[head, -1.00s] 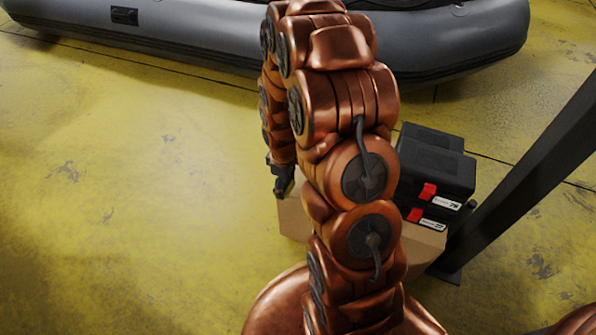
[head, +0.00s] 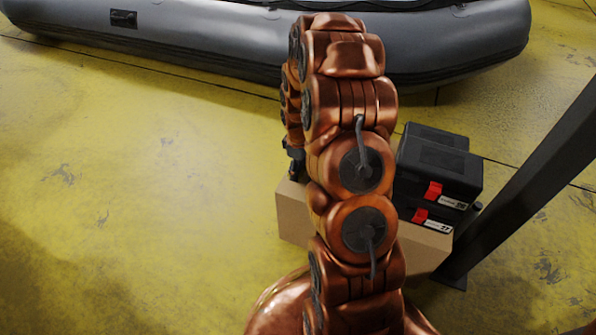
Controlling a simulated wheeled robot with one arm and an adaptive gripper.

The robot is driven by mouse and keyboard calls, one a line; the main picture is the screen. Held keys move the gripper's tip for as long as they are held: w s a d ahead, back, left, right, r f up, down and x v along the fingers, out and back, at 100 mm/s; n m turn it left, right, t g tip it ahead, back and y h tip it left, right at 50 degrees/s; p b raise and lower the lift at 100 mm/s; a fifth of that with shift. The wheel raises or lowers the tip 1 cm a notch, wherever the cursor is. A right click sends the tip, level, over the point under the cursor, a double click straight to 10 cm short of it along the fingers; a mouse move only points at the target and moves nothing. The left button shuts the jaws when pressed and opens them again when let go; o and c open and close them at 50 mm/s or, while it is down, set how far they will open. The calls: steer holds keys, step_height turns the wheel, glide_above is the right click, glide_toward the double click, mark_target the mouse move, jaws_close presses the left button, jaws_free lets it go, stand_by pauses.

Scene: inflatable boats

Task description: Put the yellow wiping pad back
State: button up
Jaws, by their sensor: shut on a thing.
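My gripper (head: 295,164) shows only in part, as a dark shape at the left of my copper arm, just above the left end of a cardboard box (head: 292,212). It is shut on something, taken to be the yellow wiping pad. The pad itself cannot be made out; the arm hides the fingertips and whatever is between them. I cannot tell whether the gripper or its load touches the box.
Two stacked black cases (head: 436,170) with red latches stand at the right of the box. A dark slanted post (head: 520,190) rises beside them. A grey inflatable boat (head: 215,45) lies across the back. The yellow floor (head: 130,200) at left is clear.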

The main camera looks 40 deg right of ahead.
steer(key=shift+f, duration=0.35)
steer(key=o, duration=1.1)
steer(key=shift+r, duration=0.1)
step_height(320, 180, up, 12)
steer(key=p, duration=0.4)
steer(key=s+a+r+m+g, duration=0.1)
steer(key=s+a+r+m, duration=0.1)
steer(key=s+a+r, duration=0.65)
steer(key=s+a+r+m+g, duration=0.2)
steer(key=s+a+r, duration=0.3)
steer(key=s+a, duration=0.6)
steer(key=s+a+r+m, duration=0.2)
steer(key=s, duration=1)
steer(key=shift+s+g, duration=0.2)
steer(key=shift+g, duration=0.2)
